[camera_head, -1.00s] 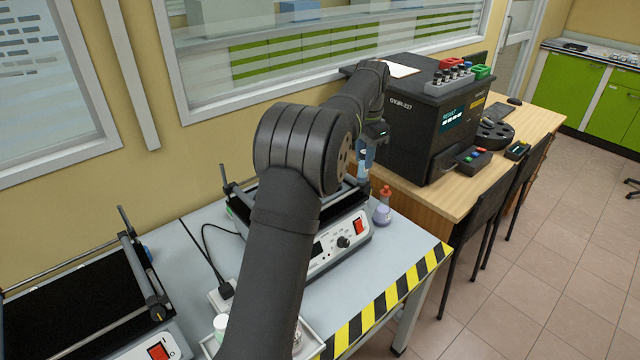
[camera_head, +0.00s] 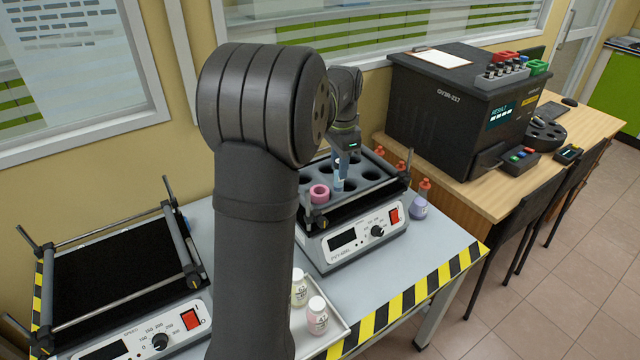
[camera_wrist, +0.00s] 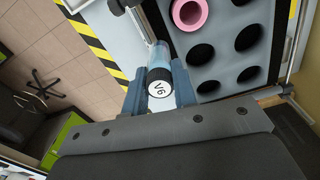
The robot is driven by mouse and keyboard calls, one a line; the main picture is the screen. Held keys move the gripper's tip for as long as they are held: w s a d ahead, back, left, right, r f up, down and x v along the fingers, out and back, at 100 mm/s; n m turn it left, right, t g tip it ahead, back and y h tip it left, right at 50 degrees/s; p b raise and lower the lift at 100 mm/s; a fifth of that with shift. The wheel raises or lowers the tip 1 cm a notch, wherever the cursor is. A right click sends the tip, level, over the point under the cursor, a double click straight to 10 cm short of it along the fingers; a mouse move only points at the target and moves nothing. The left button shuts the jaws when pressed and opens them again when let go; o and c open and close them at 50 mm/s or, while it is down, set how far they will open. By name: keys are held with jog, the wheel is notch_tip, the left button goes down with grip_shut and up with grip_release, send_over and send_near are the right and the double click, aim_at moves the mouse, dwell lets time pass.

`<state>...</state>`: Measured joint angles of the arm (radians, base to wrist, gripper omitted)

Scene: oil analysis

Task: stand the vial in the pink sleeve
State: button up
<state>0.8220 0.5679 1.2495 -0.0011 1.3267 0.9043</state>
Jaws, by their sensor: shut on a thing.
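My gripper (camera_wrist: 160,85) is shut on a vial with a black cap and a white label reading V6 (camera_wrist: 160,90). The pink sleeve (camera_head: 319,193) sits in a hole of that rack (camera_head: 372,200), just left of the vial. In the wrist view the pink sleeve (camera_wrist: 190,14) is up and right of the vial, apart from it. The lower part of the vial is partly hidden.
Several rack holes near the sleeve look empty. A bottle with a red top (camera_head: 420,200) stands right of the shaker. A white tray (camera_head: 340,322) with small bottles is in front. A second shaker (camera_head: 120,285) stands at the left.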

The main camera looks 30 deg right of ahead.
jog(key=shift+w+a+f, duration=0.35)
jog(key=shift+w+f, duration=0.65)
jog(key=shift+f, duration=0.3)
jog(key=shift+w+a+f, duration=0.3)
jog(key=shift+w+f, duration=0.7)
jog(key=shift+f, duration=0.25)
jog(key=shift+w+a+f, duration=0.35)
jog(key=shift+w+f, duration=0.65)
jog(key=shift+f, duration=0.3)
jog(key=shift+f, duration=0.1)
jog(key=o, duration=1)
notch_tip(320, 180, up, 12)
jog(key=shift+r, duration=0.15)
